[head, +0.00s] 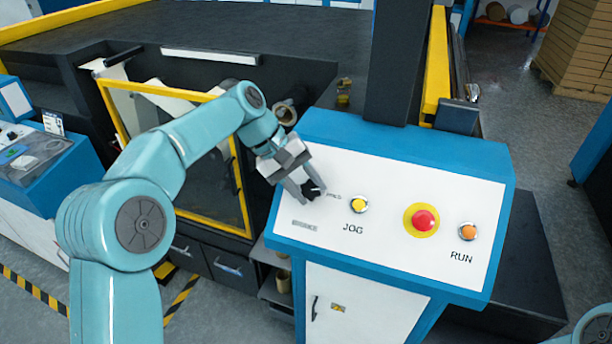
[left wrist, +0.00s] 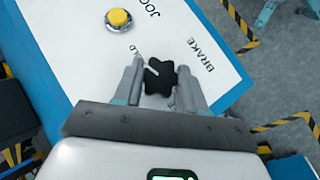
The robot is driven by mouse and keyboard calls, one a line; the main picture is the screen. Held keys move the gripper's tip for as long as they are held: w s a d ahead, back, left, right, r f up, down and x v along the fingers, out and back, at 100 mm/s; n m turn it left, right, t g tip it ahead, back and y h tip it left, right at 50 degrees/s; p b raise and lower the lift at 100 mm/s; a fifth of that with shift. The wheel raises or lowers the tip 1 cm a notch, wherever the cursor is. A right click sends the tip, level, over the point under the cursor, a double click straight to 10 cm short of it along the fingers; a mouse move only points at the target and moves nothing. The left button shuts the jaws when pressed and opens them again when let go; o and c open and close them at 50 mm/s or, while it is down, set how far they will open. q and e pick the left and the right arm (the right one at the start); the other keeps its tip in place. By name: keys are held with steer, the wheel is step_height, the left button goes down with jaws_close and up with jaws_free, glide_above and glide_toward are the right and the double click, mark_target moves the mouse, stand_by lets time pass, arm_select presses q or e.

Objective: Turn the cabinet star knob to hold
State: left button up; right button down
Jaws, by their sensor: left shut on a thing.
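The black star knob (head: 312,188) sits at the left end of the white sloped panel of the blue-edged cabinet. My left gripper (head: 306,192) is shut on it, one finger on each side. In the left wrist view the knob (left wrist: 160,77) shows between the fingers (left wrist: 158,88), with a pale pointer mark towards the upper left. The word BRAKE (left wrist: 208,56) is readable to its right. A label to its upper left, mostly hidden by a finger, shows a last letter D. My right gripper is not in view.
On the same panel are a yellow JOG button (head: 359,204), a red emergency button (head: 425,220) on a yellow ring and an orange RUN button (head: 468,231). A dark post (head: 396,60) rises behind the panel. A yellow-framed guard (head: 235,190) stands to the left.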

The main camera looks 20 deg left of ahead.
arm_select(q)
steer(key=shift+d+m+g+y, duration=0.15)
steer(key=shift+m+g+y, duration=0.35)
steer(key=shift+m+y, duration=0.7)
steer(key=shift+f, duration=0.1)
steer(key=o, duration=1.1)
steer(key=shift+c, duration=0.2)
